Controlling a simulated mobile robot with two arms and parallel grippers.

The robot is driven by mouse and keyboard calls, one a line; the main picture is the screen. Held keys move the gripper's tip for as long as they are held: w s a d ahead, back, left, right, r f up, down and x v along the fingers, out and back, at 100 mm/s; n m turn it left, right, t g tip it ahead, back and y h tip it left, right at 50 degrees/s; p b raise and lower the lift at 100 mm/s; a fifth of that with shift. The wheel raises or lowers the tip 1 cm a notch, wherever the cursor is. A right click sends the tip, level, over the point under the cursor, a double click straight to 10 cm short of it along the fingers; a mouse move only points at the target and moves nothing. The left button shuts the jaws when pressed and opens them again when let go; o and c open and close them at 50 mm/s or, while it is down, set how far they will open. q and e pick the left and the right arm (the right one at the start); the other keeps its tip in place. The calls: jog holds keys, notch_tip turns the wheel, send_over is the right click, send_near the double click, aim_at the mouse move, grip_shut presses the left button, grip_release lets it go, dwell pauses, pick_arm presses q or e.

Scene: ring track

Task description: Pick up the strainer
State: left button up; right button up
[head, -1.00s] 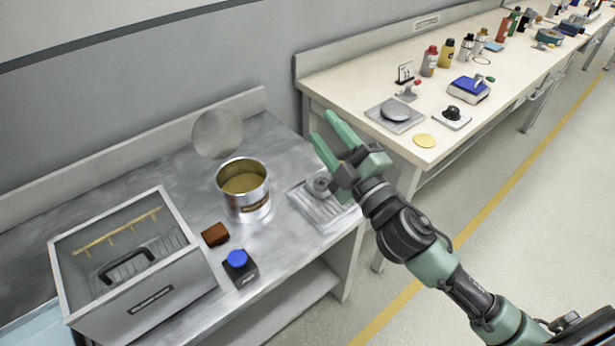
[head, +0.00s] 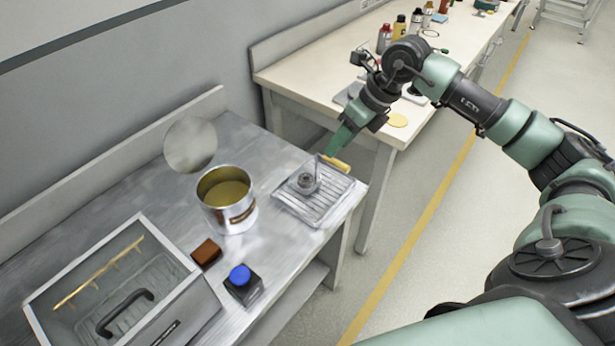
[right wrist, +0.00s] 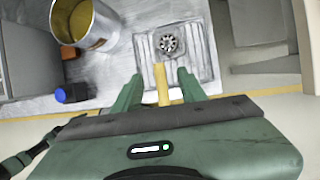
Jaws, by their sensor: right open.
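The strainer (head: 308,180) is a small round metal piece with holes, on a ribbed metal tray (head: 327,208) near the right end of the steel bench. A yellow bar (head: 338,164), apparently its handle, sticks out toward my right gripper (head: 334,150). In the right wrist view the round strainer (right wrist: 167,44) lies ahead of my right gripper (right wrist: 159,76). The yellow handle (right wrist: 161,86) shows between its two green fingers, with a gap on each side. The right gripper is open. My left gripper is not in view.
A metal can (head: 228,205) with yellow contents stands left of the tray. A brown block (head: 206,252), a blue-topped dark box (head: 241,283) and a grey lidded bath (head: 190,318) are nearer. A cream bench (head: 290,92) with bottles stands behind.

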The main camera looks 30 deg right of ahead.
aim_at(326, 158)
jog(key=p+x, duration=0.1)
jog(key=x, duration=0.5)
jog(key=shift+w+a+f, duration=0.2)
grip_shut()
jog(key=shift+r, duration=0.15)
dwell(1.0)
